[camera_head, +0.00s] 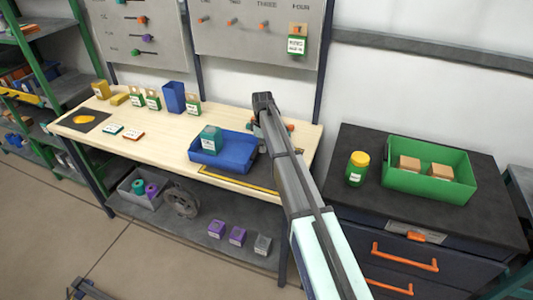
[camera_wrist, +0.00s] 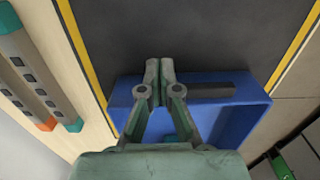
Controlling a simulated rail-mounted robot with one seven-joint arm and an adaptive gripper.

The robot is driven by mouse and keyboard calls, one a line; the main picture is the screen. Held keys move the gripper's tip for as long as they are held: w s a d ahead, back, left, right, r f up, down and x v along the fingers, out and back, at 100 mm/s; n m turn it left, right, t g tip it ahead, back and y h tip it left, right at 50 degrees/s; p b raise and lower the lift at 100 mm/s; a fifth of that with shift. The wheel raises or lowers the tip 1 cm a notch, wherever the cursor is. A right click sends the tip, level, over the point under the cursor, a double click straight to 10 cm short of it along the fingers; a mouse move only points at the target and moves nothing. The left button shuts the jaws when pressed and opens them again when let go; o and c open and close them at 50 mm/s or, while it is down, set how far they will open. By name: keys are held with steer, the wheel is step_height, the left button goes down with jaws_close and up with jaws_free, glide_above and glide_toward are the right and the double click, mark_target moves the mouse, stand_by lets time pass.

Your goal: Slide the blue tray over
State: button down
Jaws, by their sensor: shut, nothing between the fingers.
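The blue tray (camera_head: 236,157) lies on the wooden workbench, left of my arm in the head view. A teal box (camera_head: 210,139) with a pale label stands in its left part. In the wrist view the tray (camera_wrist: 245,118) spans the middle, with a dark strip along its near-fingertip side. My gripper (camera_wrist: 159,66) is shut and empty, its fingertips at that side's edge; I cannot tell if they touch it. A dark area (camera_wrist: 190,30) with yellow borders extends past the tray. In the head view my arm hides the fingertips and most of this area.
Small boxes and a blue bin (camera_head: 173,97) stand at the bench's back left. A green crate (camera_head: 430,172) and yellow-lidded jar (camera_head: 357,168) sit on the dark cabinet to the right.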

steer(key=b, duration=0.3)
glide_toward(225, 148)
steer(key=w+a+f, duration=0.2)
steer(key=a+f, duration=0.1)
steer(key=w+a+f, duration=0.1)
steer(key=a+f, duration=0.1)
steer(key=shift+d, duration=0.1)
